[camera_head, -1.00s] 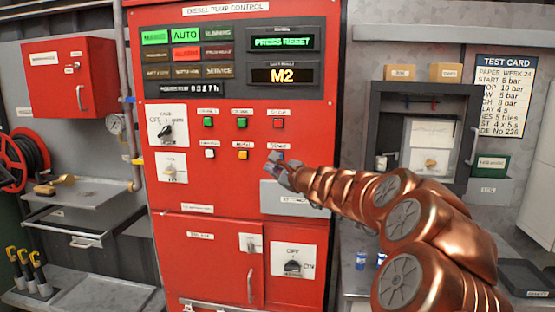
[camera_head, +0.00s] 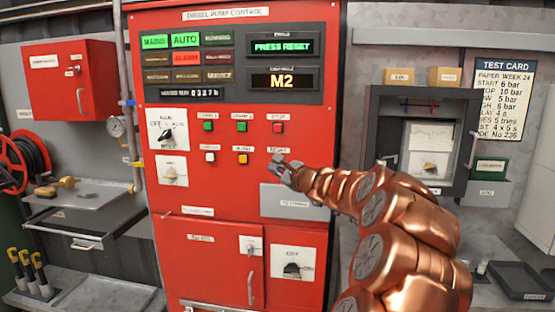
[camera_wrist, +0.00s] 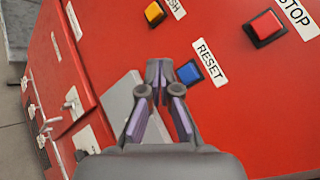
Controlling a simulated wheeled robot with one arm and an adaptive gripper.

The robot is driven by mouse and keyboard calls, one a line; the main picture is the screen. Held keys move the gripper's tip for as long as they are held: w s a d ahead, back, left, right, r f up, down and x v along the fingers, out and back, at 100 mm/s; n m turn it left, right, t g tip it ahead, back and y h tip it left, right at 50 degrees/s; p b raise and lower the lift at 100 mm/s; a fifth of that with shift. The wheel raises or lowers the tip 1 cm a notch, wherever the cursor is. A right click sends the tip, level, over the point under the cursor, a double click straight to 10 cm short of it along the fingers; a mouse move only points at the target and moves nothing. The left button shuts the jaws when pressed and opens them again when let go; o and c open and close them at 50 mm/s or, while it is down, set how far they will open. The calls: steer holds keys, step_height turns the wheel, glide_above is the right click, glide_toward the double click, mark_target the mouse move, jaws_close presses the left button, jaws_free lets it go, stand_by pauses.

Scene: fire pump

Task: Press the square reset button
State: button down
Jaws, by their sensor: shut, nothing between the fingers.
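The square reset button is blue with a black frame (camera_wrist: 189,73) and shows in the wrist view beside a white RESET label (camera_wrist: 209,61). My gripper (camera_wrist: 159,68) is shut and empty, its fingertips just left of the button in that view; I cannot tell whether they touch the panel. In the head view my gripper (camera_head: 279,161) is in front of the red diesel pump control panel (camera_head: 225,185) and hides the blue button. The panel's display (camera_head: 282,47) reads PRESS RESET, and the one below it reads M2 (camera_head: 282,81).
A red stop button (camera_wrist: 265,27) and a yellow button (camera_wrist: 155,13) are close to the reset button. A grey box (camera_head: 290,199) projects from the panel below my gripper. An open grey cabinet (camera_head: 460,105) stands to the right.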

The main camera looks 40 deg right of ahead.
steer(key=w+d+p, duration=0.2)
steer(key=d, duration=0.1)
steer(key=shift+w+d, duration=0.2)
steer(key=shift+w+d, duration=0.1)
steer(key=shift+w, duration=0.05)
stand_by(1.4)
steer(key=shift+w+d, duration=0.2)
steer(key=shift+d, duration=0.05)
steer(key=shift+w+d+p, duration=0.25)
steer(key=shift+d+p, duration=0.2)
steer(key=shift+p, duration=0.05)
stand_by(1.0)
steer(key=shift+a, duration=0.1)
steer(key=shift+s+a+b, duration=0.55)
steer(key=shift+a+b, duration=0.05)
steer(key=shift+a, duration=0.1)
